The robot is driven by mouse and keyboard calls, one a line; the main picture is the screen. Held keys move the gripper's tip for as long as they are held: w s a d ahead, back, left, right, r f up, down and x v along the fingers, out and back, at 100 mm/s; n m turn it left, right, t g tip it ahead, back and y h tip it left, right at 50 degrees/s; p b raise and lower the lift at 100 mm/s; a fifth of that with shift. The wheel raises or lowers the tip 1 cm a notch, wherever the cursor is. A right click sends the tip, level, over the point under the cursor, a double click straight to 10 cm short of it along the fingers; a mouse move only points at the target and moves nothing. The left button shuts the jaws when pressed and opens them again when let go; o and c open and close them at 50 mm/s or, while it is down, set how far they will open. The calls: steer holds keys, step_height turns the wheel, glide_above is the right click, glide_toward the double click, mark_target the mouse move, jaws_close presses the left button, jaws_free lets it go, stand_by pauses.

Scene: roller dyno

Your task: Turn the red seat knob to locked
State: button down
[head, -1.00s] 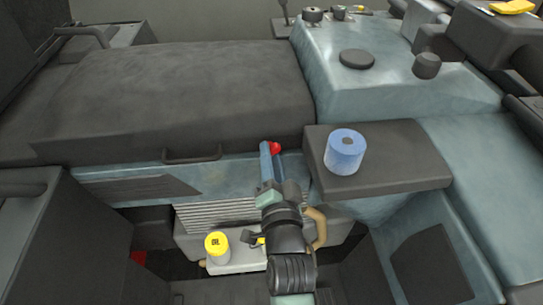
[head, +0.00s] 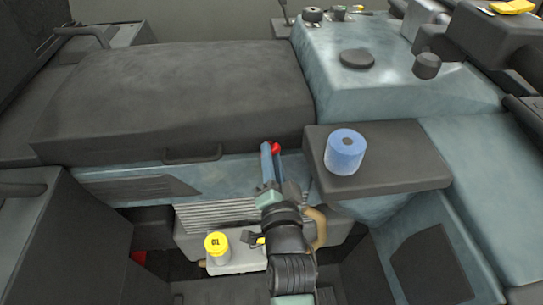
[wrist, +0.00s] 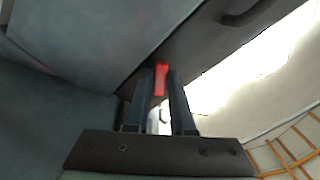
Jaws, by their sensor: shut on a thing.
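The red seat knob (head: 276,147) sits at the front of the seat base, just below the dark cushion. In the head view only a small part of it shows between my fingertips. In the wrist view the red knob (wrist: 161,78) is a narrow upright bar between the two fingers. My gripper (head: 271,150) reaches up to it from below with its blue fingers on either side. It is shut on the knob; the fingertips (wrist: 161,75) also show in the wrist view. Any lock marking is too small to see.
A blue roll (head: 345,153) stands on a dark ledge (head: 410,170) right of my gripper. A yellow-capped container (head: 217,246) stands below left. The seat cushion (head: 180,95) overhangs behind, with a dark handle (head: 193,156) left of the knob.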

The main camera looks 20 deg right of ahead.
steer(key=shift+n, duration=0.3)
stand_by(0.6)
steer(key=n+b, duration=0.2)
steer(key=n, duration=0.7)
steer(key=shift+n, duration=0.3)
stand_by(0.3)
steer(key=c, duration=1.1)
jaws_free()
steer(key=shift+s, duration=0.1)
steer(key=v, duration=1.2)
steer(key=shift+s, duration=0.4)
